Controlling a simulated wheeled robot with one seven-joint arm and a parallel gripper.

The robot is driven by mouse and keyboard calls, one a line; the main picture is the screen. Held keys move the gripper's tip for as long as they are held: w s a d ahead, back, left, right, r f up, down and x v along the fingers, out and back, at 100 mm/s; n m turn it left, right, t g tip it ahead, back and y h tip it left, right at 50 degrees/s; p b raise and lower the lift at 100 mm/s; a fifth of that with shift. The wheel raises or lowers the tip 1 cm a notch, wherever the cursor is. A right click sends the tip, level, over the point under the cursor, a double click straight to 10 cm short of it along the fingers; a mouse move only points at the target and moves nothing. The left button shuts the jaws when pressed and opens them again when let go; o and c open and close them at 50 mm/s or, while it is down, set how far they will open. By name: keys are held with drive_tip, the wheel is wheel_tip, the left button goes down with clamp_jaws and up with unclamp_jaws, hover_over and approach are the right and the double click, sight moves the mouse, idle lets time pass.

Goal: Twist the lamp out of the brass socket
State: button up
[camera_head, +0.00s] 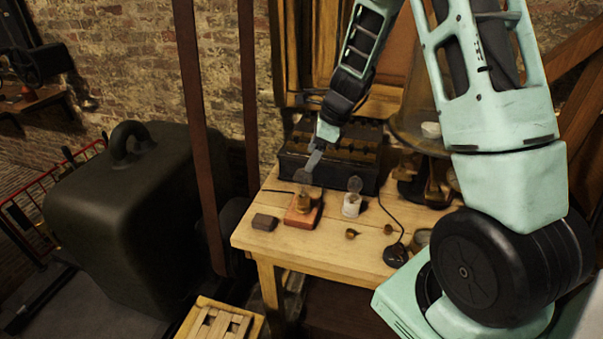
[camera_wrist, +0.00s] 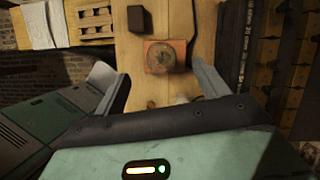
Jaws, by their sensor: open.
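The brass socket (camera_head: 303,203) stands on a reddish block (camera_head: 301,217) near the left side of the wooden table. A clear glass lamp (camera_head: 303,179) appears upright on the socket, its outline faint. My gripper (camera_head: 311,165) points down just above it, with one finger beside the lamp's top. In the wrist view my gripper (camera_wrist: 160,72) is open, its two fingers spread wide. The reddish block (camera_wrist: 178,44) with the round brass socket (camera_wrist: 160,58) shows between and beyond the fingertips. Nothing is visibly held; whether a finger touches the glass I cannot tell.
A white socket with a second glass bulb (camera_head: 352,197) stands right of the brass one. A dark small block (camera_head: 264,222) lies to the left. A dark battery case (camera_head: 330,160) stands behind. Small brass pieces (camera_head: 351,234) and a black cabled device (camera_head: 396,254) lie at the front right.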

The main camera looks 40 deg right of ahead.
sight(301, 175)
drive_tip(key=x, duration=0.8)
drive_tip(key=shift+w+a+f, duration=0.1)
drive_tip(key=c, duration=1.1)
drive_tip(key=n+g+p, duration=0.1)
drive_tip(key=n+p, duration=0.1)
drive_tip(key=n, duration=0.1)
drive_tip(key=shift+n+y, duration=0.3)
drive_tip(key=shift+n, duration=0.1)
drive_tip(key=shift+c, duration=0.2)
drive_tip(key=shift+s+a+n+g+p, duration=0.15)
drive_tip(key=shift+n+g+p, duration=0.35)
drive_tip(key=shift+n, duration=0.8)
drive_tip(key=shift+n+g+p, duration=0.3)
drive_tip(key=shift+n+g, duration=0.1)
drive_tip(key=shift+n, duration=0.7)
drive_tip(key=n+g, duration=0.1)
drive_tip(key=n, duration=0.3)
drive_tip(key=shift+s+g, duration=0.2)
drive_tip(key=shift+g, duration=0.2)
